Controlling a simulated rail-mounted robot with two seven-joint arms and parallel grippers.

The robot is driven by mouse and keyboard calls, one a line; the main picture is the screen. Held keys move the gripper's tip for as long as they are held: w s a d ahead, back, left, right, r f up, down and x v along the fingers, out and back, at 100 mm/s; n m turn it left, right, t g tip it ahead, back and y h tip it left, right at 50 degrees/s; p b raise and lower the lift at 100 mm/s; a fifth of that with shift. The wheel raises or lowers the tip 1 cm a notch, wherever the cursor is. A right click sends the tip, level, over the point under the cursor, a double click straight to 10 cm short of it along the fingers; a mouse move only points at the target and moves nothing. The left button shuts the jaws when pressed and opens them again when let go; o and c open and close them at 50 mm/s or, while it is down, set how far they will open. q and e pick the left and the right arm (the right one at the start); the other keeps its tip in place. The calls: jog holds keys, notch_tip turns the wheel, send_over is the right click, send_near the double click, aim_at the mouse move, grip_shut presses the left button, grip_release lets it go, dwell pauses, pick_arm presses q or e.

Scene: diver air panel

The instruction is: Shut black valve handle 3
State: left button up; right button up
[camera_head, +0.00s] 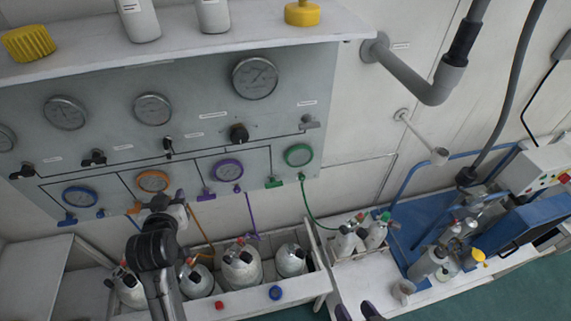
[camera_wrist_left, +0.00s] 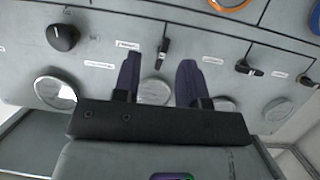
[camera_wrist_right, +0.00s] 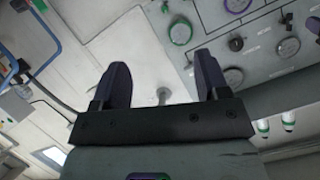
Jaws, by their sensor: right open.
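The third black valve handle (camera_head: 168,146) from the left is on the grey panel and points vertically, while the two black handles left of it lie nearly level. In the left wrist view this handle (camera_wrist_left: 164,47) shows between the fingertips, apart from both fingers. My left gripper (camera_wrist_left: 160,62) is open and empty, facing the panel; the head view shows its arm (camera_head: 155,250) below the handle, with the fingertips unclear. My right gripper (camera_wrist_right: 161,62) is open and empty, facing the wall right of the panel; its fingers (camera_head: 357,311) show at the bottom edge of the head view.
A round black knob (camera_head: 238,133) and a grey lever (camera_head: 310,122) lie right of the handle. Round gauges (camera_head: 153,109) sit above, coloured-ring gauges (camera_head: 229,169) below. A shelf (camera_head: 200,40) overhangs the panel. Cylinders (camera_head: 242,268) stand in a crate below. Grey pipe (camera_head: 420,85) juts out at right.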

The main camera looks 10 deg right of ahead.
aim_at(167, 150)
pick_arm(q)
jog(key=w+r+t+p, duration=0.1)
jog(key=w, duration=0.4)
jog(key=w+a+r+t, duration=0.1)
jog(key=w, duration=0.4)
jog(key=w+a+r+m+t+y+p, duration=0.1)
jog(key=w, duration=0.4)
jog(key=shift+r+t+p, duration=0.15)
jog(key=shift+t+p, duration=0.2)
jog(key=shift+t, duration=0.05)
pick_arm(e)
jog(key=s+d+f+n+g+h, duration=0.1)
jog(key=s+n+g, duration=0.3)
jog(key=s+g, duration=0.5)
jog(key=shift+s+d+f+n+g+h, duration=0.2)
jog(key=shift+s+d+n+g+h, duration=0.25)
jog(key=shift+s, duration=0.6)
jog(key=shift+d, duration=0.15)
pick_arm(q)
jog(key=shift+c, duration=0.2)
grip_shut()
